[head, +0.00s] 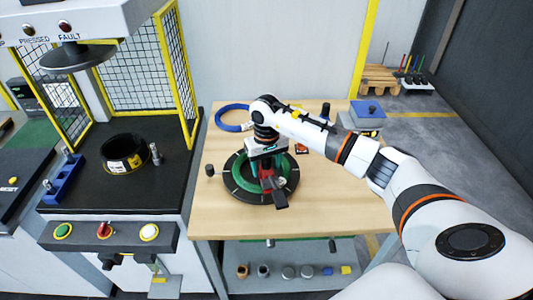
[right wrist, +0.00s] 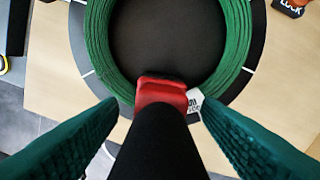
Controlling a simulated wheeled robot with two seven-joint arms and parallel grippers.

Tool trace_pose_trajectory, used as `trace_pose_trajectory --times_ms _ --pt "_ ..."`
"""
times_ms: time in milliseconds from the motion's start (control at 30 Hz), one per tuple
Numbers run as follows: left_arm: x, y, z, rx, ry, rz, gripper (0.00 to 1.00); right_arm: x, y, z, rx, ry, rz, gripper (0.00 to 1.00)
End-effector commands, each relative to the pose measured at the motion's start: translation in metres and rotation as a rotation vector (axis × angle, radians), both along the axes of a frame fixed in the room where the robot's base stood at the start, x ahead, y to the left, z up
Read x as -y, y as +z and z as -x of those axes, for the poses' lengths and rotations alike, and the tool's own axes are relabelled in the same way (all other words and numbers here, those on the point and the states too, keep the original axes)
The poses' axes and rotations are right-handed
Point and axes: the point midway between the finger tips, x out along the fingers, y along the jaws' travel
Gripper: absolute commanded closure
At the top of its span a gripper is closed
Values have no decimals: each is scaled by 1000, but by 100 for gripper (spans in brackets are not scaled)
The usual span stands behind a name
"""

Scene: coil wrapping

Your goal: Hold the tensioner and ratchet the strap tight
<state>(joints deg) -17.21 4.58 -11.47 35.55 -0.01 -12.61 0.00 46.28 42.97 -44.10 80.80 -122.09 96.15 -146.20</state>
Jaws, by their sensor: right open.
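A green coil (head: 236,177) lies on a round black stand with pale marks on the wooden table; it also shows in the right wrist view (right wrist: 97,45). A red tensioner (right wrist: 162,92) with a thick black handle (right wrist: 160,145) sits at the coil's near edge, and its handle also shows in the head view (head: 280,200). My right gripper (right wrist: 160,103) is open, its teal fingers apart on either side of the handle, with gaps visible. A small white tag (right wrist: 195,99) is beside the red part. I cannot make out the strap. My left gripper is not in view.
An orange lock (head: 302,148) is right of the coil. A caged press with a black ring (head: 124,153) stands left. The table's front right is clear.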

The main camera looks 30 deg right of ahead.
Motion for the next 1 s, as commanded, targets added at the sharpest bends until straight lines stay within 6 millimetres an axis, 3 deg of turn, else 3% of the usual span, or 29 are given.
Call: trace_pose_trajectory --times_ms 300,667,1000 --pt "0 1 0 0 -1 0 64 0 -3 0 1 0 -1 41" --pt "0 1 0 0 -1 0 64 0 -3 0 1 0 -1 100" --pt "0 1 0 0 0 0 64 0 -3 0 1 0 -1 100"
